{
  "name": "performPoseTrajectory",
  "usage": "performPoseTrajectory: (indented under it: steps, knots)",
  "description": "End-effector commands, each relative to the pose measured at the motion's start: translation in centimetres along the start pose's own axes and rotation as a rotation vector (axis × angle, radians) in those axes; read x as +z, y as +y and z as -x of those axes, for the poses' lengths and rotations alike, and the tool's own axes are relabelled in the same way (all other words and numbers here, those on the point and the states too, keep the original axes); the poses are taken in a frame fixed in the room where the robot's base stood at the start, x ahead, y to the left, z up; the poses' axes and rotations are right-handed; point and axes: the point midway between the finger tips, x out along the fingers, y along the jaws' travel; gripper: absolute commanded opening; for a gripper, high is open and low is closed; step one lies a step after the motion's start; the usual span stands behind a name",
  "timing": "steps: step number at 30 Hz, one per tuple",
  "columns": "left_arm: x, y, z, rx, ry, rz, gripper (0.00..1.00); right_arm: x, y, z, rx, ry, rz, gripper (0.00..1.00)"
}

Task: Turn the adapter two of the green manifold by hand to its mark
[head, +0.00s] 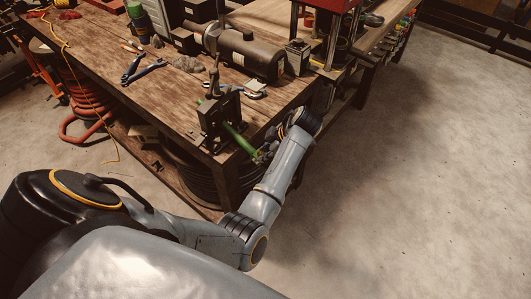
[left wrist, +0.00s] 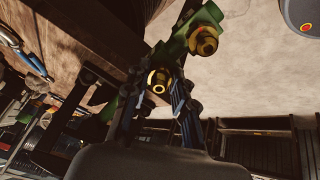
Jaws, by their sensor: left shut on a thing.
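The green manifold (head: 238,137) is a bar that sticks out from a dark vise (head: 216,118) at the table's corner. In the left wrist view the manifold (left wrist: 182,42) runs at a slant and carries brass adapters. One brass adapter (left wrist: 203,41) stands free near the manifold's upper end. Another brass adapter (left wrist: 158,80) sits between the fingers of my left gripper (left wrist: 160,92), which is shut on it. In the head view my left gripper (head: 265,153) is at the manifold's outer end. The numbers and marks on the adapters are too small to read.
The wooden workbench (head: 95,68) holds blue-handled pliers (head: 140,68), a dark cylindrical machine (head: 245,52) and a red-topped press (head: 325,8). A red hose coil (head: 88,105) stands at the left. The concrete floor (head: 420,170) to the right is clear.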

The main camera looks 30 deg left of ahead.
Motion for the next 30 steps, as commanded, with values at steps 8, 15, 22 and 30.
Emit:
performPoseTrajectory:
  steps: [8, 15, 22, 30]
  knots:
    - [-0.05, 0.16, 0.06, -0.004, 0.001, 0.112, 0.0, 0.08, -0.02, -0.91, 0.0, 0.0, 0.0, 0.43]
    - [-0.12, 0.2, 0.14, -0.006, 0.002, 0.142, 0.0, 0.09, -0.03, -1.05, 0.0, 0.0, 0.0, 0.43]
    - [-0.14, 0.22, 0.16, -0.006, 0.002, 0.144, 0.0, 0.08, -0.04, -1.03, 0.0, 0.0, 0.0, 0.43]
    - [-0.11, 0.19, 0.14, -0.006, 0.001, 0.142, 0.48, 0.06, -0.11, -1.04, -0.001, 0.0, -0.001, 0.43]
